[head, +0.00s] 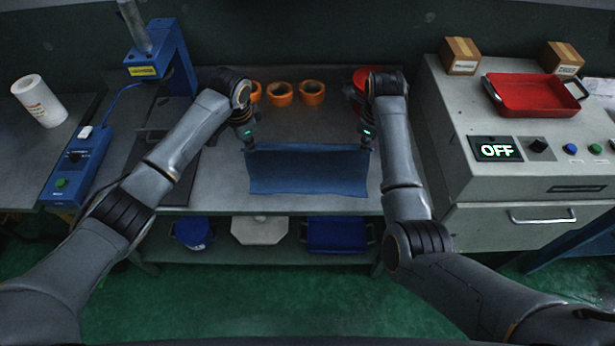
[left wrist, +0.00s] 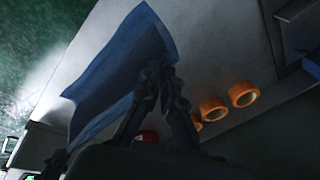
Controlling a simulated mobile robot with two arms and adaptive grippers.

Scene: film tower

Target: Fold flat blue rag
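The blue rag (head: 308,172) is spread as a wide rectangle near the front of the metal table; a darker strip runs along its far edge, which looks slightly raised. My left gripper (head: 250,146) is at the rag's far left corner. In the left wrist view its fingertips (left wrist: 162,72) come together on the edge of the rag (left wrist: 128,55). My right gripper (head: 366,146) is at the far right corner and appears closed on the cloth there; its fingertips are small in the head view.
Orange tape rolls (head: 281,93) and a red object (head: 360,84), partly hidden by my right arm, stand behind the rag. A blue press (head: 162,62) is at left. A grey machine (head: 470,185) with a red tray (head: 535,97) and cardboard boxes stands at right. Blue bins (head: 337,235) are on the lower shelf.

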